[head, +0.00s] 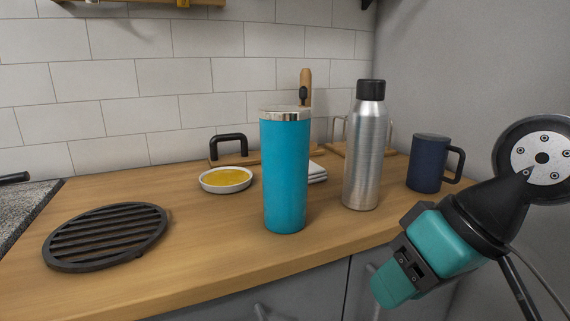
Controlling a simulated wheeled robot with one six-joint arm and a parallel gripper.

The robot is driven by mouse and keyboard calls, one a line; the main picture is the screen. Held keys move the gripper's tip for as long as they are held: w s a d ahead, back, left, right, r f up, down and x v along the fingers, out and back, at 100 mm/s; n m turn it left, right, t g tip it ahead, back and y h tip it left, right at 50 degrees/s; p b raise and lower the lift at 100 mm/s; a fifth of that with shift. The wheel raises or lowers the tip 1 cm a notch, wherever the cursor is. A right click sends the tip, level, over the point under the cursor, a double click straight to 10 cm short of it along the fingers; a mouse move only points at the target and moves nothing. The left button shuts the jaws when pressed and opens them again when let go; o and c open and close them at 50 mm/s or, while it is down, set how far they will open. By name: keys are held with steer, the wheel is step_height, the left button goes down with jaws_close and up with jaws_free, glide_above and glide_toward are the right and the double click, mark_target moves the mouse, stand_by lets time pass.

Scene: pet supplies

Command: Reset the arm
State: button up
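My arm comes in from the right edge, and its teal and black gripper (392,287) points down and left in front of the counter's front edge. Its fingers are not clearly told apart, so I cannot tell whether it is open or shut. I see no object held at its end. It is apart from the steel bottle (362,155) with a black cap, which stands upright behind it, and from the navy mug (427,164) on the right.
The wooden counter (205,255) holds a blue tumbler (285,180) in the middle, a black round grate (107,237) at left and a white dish (226,186) with yellow contents behind. Grey cabinet fronts (318,290) lie below. The counter between grate and tumbler is clear.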

steer(key=s+d+f+n+g+h, duration=0.1)
steer(key=s+d+f+n+g, duration=0.15)
steer(key=s, duration=0.45)
step_height(320, 180, down, 10)
steer(key=w+f+b, duration=0.1)
steer(key=b, duration=0.9)
step_height(320, 180, up, 29)
steer(key=p, duration=2.7)
steer(key=shift+a+f+m+p, duration=0.2)
steer(key=shift+a+m+p, duration=0.05)
steer(key=shift+m+p, duration=0.15)
